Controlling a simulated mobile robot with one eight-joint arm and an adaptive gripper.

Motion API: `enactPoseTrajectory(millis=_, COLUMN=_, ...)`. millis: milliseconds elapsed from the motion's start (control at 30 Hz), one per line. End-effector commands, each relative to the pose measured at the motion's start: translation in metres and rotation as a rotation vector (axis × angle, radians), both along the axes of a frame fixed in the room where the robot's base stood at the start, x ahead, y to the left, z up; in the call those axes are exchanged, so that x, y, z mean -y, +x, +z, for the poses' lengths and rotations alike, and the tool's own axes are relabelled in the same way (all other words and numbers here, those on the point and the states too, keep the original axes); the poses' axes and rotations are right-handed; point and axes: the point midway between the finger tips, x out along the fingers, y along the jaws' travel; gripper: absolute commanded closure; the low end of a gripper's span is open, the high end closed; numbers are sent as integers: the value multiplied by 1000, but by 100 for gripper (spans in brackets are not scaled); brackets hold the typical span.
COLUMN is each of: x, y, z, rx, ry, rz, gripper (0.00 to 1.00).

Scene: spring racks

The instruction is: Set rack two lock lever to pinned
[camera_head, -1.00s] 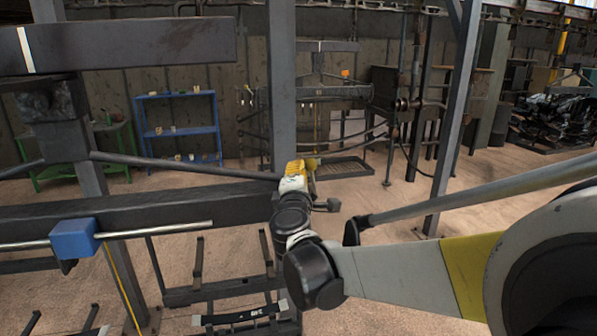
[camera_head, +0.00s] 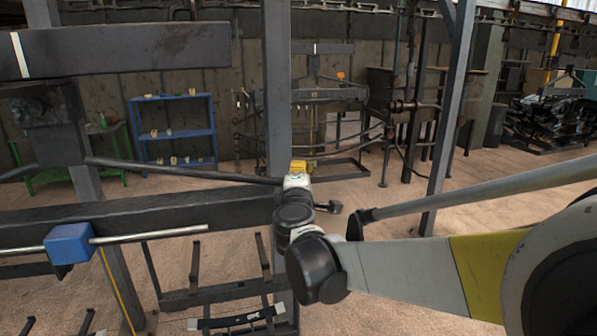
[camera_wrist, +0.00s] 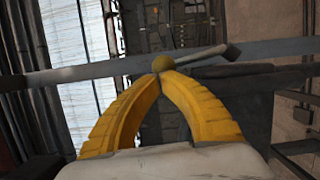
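My gripper (camera_head: 299,167) is at the right end of the dark rack beam (camera_head: 150,217) in the head view. In the wrist view its yellow fingers (camera_wrist: 162,72) curve together around a small round yellowish knob (camera_wrist: 163,63) and look closed on it. A lever arm (camera_wrist: 200,56) runs right from behind the knob to a dark blocky end (camera_wrist: 232,52). That dark end also seems to show in the head view (camera_head: 334,207), just right of my wrist. Pin or lock markings cannot be made out.
A blue block (camera_head: 70,243) sits on a silver rod at left. Long dark bars flank my gripper on both sides. A grey post (camera_head: 278,90) stands behind it. A blue shelf (camera_head: 175,132) stands farther back, with open floor between.

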Motion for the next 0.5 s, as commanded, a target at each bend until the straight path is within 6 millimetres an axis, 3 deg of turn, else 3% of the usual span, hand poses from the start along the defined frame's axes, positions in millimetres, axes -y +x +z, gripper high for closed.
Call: enactPoseTrajectory(millis=500, x=16, y=4, z=6, rx=-41, ry=146, rz=-2, gripper=100)
